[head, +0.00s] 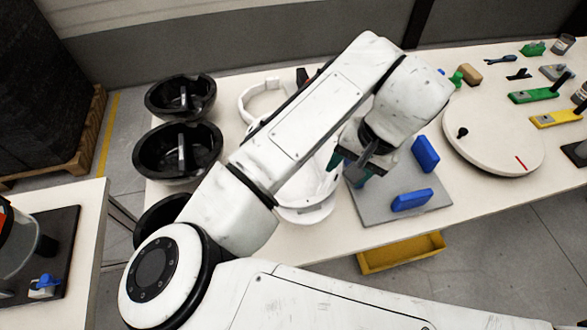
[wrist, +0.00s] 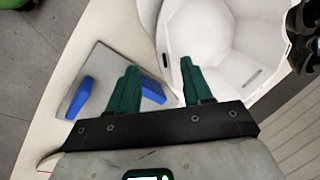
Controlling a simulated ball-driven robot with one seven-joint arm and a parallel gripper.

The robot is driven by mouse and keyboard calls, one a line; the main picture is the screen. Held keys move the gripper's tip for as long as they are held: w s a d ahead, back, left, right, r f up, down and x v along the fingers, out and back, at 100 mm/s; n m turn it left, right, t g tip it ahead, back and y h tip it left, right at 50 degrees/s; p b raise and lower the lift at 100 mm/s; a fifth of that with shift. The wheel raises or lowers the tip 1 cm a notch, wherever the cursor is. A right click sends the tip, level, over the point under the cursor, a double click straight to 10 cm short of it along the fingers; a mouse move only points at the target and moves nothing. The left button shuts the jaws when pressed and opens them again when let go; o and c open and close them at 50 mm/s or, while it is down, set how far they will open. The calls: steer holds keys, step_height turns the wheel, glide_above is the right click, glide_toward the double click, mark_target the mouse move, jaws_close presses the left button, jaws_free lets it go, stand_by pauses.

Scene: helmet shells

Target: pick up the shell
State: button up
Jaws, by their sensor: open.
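A white helmet shell (head: 308,195) lies on the table, partly hidden behind my arm in the head view. In the wrist view the shell (wrist: 232,38) shows its pale faceted hollow at the upper right. My gripper (head: 347,168) is over the shell's right side, near the grey plate. In the wrist view my gripper (wrist: 160,66) has its two green fingers apart with nothing held between them. The right finger overlaps the shell's near edge in the picture; I cannot tell whether they touch.
A grey plate (head: 375,207) with blue blocks (head: 412,200) sits right of the shell. Several black shells (head: 205,150) line the table's left side. A white headband (head: 245,98) lies behind. A round cream disc (head: 490,145) and small tools are at the right. A yellow bin (head: 400,254) is below the table edge.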

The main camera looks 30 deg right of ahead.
steer(key=x, duration=0.9)
steer(key=shift+w+p, duration=0.2)
steer(key=shift+p, duration=0.2)
steer(key=shift+c, duration=0.5)
steer(key=shift+r, duration=0.1)
jaws_close()
